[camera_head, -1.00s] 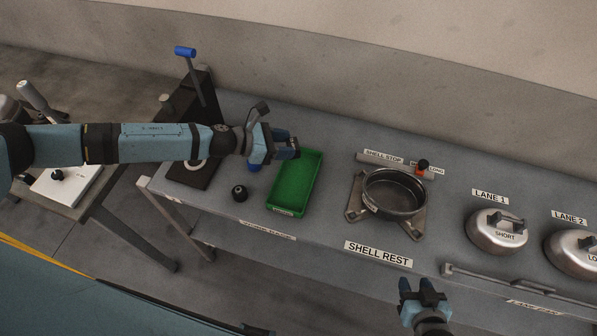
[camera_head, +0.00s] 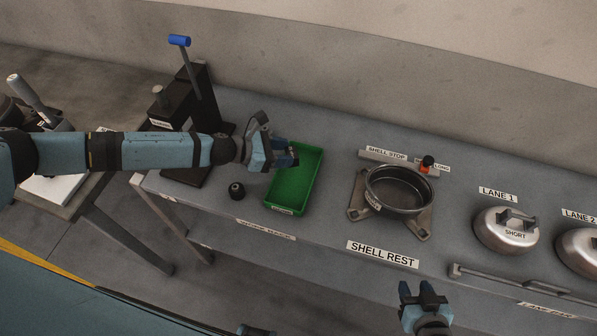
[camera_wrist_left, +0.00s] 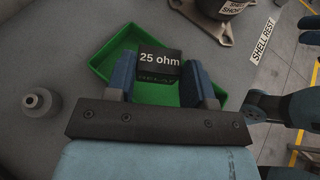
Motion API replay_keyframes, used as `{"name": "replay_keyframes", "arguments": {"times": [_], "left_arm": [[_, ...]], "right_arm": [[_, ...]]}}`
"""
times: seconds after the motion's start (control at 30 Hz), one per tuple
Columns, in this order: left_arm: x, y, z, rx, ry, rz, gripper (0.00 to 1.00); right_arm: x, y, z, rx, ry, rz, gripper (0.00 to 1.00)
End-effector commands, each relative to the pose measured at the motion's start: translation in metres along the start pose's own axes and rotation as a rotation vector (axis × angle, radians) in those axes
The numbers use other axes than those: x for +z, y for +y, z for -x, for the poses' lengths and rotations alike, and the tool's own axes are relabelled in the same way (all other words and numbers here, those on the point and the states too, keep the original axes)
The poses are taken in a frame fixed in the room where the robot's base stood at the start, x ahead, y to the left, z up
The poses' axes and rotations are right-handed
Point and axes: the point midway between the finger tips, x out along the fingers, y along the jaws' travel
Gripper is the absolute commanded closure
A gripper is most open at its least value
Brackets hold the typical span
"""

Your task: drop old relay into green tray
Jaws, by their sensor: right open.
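The old relay is a dark block marked "25 ohm" (camera_wrist_left: 160,62), seen between the fingers of my left gripper (camera_wrist_left: 162,75) in the left wrist view. The green tray (camera_head: 297,190) lies on the bench; in the left wrist view its rim and floor (camera_wrist_left: 107,66) show behind and around the relay. In the head view my left gripper (camera_head: 286,156) is over the tray's far left part, and its fingers mostly hide the relay. The relay appears held above the tray floor; the exact height cannot be told. My right gripper (camera_head: 424,292) is open and empty in front of the bench.
A black press with a blue handle (camera_head: 180,41) stands further left. The round shell rest (camera_head: 398,190) is to the right, then metal domes (camera_head: 506,229). Bench between tray and shell rest is clear.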

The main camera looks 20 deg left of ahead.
Motion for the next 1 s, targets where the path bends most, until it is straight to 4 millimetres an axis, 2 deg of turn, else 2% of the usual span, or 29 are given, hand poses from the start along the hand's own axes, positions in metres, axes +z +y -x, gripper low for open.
{"name": "replay_keyframes", "arguments": {"times": [0.03, 0.1, 0.13, 0.37, 0.5, 0.67, 1.0], "left_arm": [[0.000, 0.000, 0.000, 0.000, 0.000, 0.000, 0.41], [0.000, 0.000, 0.000, 0.000, 0.000, 0.000, 0.24], [0.000, 0.000, 0.000, 0.000, 0.000, 0.000, 0.22], [0.000, 0.000, 0.000, 0.000, 0.000, 0.000, 0.22], [-0.001, 0.000, 0.008, 0.001, 0.001, 0.000, 0.22], [-0.003, 0.000, 0.035, 0.001, 0.002, -0.001, 0.22], [-0.003, 0.000, 0.110, 0.002, 0.002, -0.001, 0.22]], "right_arm": [[0.000, 0.000, 0.000, 0.000, 0.000, 0.000, 0.57], [0.000, 0.000, 0.000, 0.000, 0.000, 0.000, 0.57], [0.000, 0.000, 0.000, 0.000, 0.000, 0.000, 0.57], [0.000, 0.000, 0.000, 0.000, -0.001, 0.000, 0.57], [0.003, 0.000, -0.001, 0.000, -0.002, 0.000, 0.57], [0.009, -0.001, -0.004, -0.001, -0.005, -0.001, 0.57], [0.023, -0.005, -0.013, -0.010, -0.011, -0.004, 0.57]]}}
